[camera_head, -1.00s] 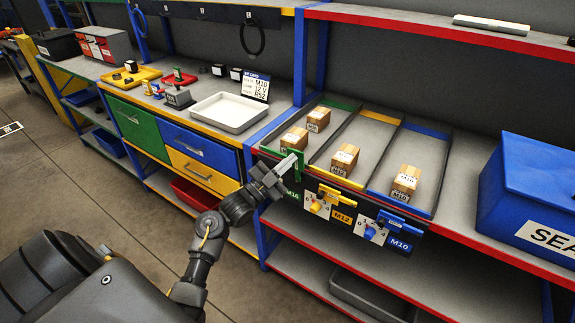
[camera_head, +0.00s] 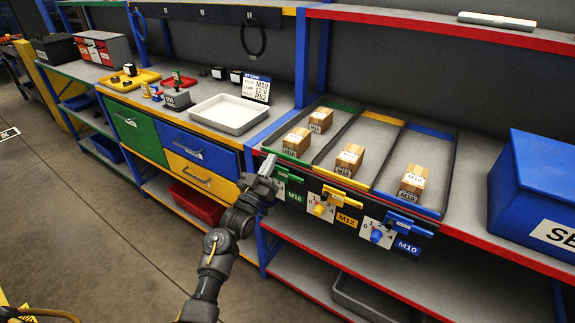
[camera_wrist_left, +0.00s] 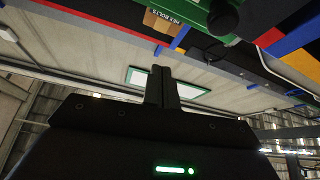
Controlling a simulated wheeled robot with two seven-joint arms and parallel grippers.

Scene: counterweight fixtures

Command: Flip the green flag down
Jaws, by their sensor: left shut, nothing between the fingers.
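The green flag (camera_head: 290,174) is on the black front rail of the left lane, above the green M16 label. It lies roughly level, like the yellow flag (camera_head: 343,199) and the blue flag (camera_head: 402,220) to its right. My left gripper (camera_head: 268,164) is just left of the green flag, close to it. Whether they touch cannot be told. The gripper is shut and empty. In the left wrist view its fingers (camera_wrist_left: 161,86) are together, with a green part and a dark round knob (camera_wrist_left: 223,18) above them. My right gripper is out of view.
Several cardboard boxes (camera_head: 349,159) lie in the sloped lanes behind the rail. A yellow dial (camera_head: 319,208) and a blue dial sit below the flags. A white tray (camera_head: 228,115) is on the bench at left. A blue bin (camera_head: 540,185) stands at right.

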